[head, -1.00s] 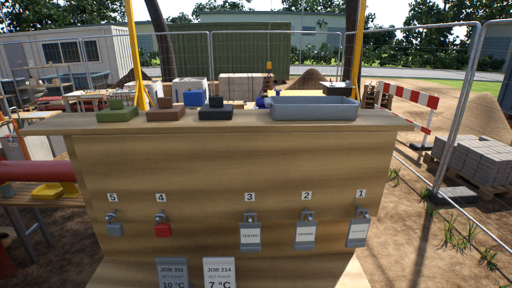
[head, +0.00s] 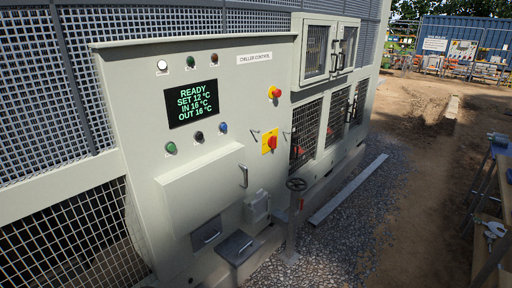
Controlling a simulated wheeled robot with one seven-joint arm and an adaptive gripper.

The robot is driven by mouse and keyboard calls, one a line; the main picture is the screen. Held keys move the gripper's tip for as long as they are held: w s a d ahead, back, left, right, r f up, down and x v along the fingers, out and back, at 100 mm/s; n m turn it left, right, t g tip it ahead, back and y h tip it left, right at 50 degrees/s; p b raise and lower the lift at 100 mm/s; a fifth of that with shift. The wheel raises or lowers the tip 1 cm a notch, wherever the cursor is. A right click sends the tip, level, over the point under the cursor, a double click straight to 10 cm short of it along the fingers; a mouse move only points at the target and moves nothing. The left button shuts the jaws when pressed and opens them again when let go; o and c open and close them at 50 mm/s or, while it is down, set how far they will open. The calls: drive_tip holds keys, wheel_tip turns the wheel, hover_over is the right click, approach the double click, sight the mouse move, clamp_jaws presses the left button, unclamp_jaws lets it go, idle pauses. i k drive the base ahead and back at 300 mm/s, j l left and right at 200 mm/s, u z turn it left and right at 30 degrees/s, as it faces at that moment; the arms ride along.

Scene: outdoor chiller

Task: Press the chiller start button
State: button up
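The chiller control panel (head: 120,110) is a pale cabinet front with a "CHILLER CONTROL" label (head: 254,58). Its dark display (head: 193,104) reads READY, SET 12 °C, IN 16 °C, OUT 16 °C in green. Below the display sit a green button (head: 171,148), a black knob or button (head: 199,137) and a blue button (head: 223,128). Their labels are too small to read, so no start marking can be made out. Above the display are a white lamp (head: 162,66) and two smaller dark lamps, greenish and reddish. My gripper is not in view.
A red mushroom button (head: 275,92) and a red-on-yellow switch (head: 270,143) are right of the display. A closed box with a handle (head: 204,184) juts out below. A handwheel (head: 296,184) stands before the cabinet. Gravel and dirt are open to the right; a bench (head: 488,232) edges the far right.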

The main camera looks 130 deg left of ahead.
sight(171, 147)
drive_tip(key=u, duration=4.45)
